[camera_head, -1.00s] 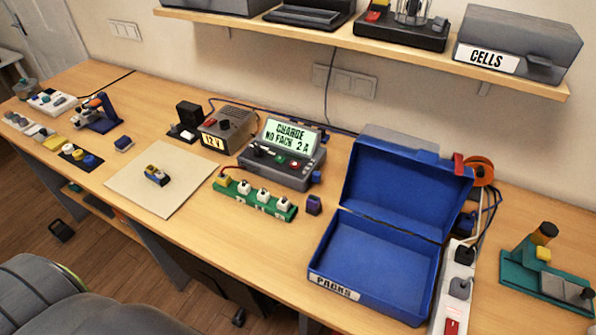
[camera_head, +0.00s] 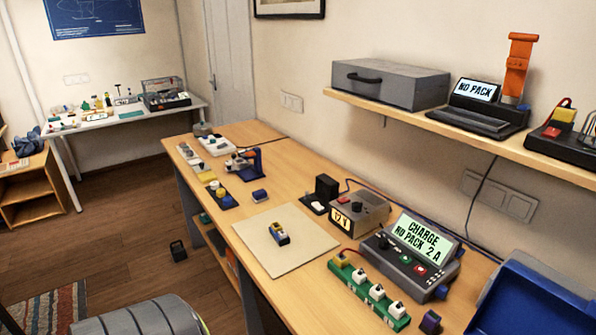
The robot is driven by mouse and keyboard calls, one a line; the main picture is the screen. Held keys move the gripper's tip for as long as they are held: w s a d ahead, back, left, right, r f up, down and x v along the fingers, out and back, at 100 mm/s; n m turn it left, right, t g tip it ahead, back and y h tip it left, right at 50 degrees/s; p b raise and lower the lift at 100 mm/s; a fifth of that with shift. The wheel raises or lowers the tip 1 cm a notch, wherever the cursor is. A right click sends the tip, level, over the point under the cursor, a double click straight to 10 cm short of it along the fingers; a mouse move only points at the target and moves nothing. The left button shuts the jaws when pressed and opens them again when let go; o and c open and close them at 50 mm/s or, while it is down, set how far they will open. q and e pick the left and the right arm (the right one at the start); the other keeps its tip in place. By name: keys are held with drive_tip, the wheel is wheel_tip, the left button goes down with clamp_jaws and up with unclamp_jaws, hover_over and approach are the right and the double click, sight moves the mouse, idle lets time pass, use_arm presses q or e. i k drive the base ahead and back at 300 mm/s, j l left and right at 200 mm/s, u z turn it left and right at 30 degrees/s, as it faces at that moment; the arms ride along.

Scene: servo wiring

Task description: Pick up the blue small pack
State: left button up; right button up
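A small pack with yellow, blue and dark parts (camera_head: 279,234) lies on the pale square mat (camera_head: 262,252) on the workbench. A small blue block (camera_head: 259,196) sits on the bench just behind the mat. A small purple-blue block (camera_head: 430,322) is at the lower right, beside the green strip. I cannot tell for certain which of these is the blue small pack. Neither of my grippers shows in the view.
A green strip with white plugs (camera_head: 370,291), a charger with a lit screen (camera_head: 408,262) and a 12 V unit (camera_head: 360,213) stand right of the mat. A blue box (camera_head: 535,300) is cut off at lower right. A grey padded seat (camera_head: 150,318) is in front.

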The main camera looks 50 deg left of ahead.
sight(276, 230)
drive_tip(key=u, duration=1.8)
